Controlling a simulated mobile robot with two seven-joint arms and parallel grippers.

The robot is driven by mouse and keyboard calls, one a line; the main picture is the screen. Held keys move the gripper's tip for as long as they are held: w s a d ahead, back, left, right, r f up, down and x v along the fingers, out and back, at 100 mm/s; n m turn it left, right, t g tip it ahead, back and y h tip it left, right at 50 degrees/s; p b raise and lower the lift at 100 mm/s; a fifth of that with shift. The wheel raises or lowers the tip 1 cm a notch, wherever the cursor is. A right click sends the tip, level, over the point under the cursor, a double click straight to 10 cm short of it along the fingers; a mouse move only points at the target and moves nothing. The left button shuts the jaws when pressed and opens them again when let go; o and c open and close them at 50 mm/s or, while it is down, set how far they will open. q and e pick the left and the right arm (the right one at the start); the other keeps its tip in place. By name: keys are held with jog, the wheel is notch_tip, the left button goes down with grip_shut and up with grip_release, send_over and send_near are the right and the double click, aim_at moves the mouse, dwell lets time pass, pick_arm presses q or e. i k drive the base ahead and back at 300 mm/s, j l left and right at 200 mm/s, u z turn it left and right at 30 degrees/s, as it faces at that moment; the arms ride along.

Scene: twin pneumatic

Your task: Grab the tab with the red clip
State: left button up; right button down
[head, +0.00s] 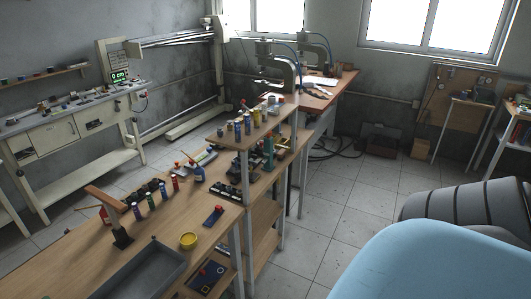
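I cannot clearly make out a tab with a red clip in the head view. A small flat dark blue piece (213,215) with a reddish mark lies near the right edge of the near wooden bench (75,258). It is too small to tell whether the mark is a clip. A small red object (104,214) is at the left edge of the same bench. Neither of my grippers is in view.
A grey tray (150,275), a yellow round container (189,240) and several small bottles crowd the near bench. A lower shelf (262,237) is under it. A white workbench (60,130) stands at the left.

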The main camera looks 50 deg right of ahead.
aim_at(212, 218)
jog(key=k+z, duration=0.1)
jog(key=z, duration=1.15)
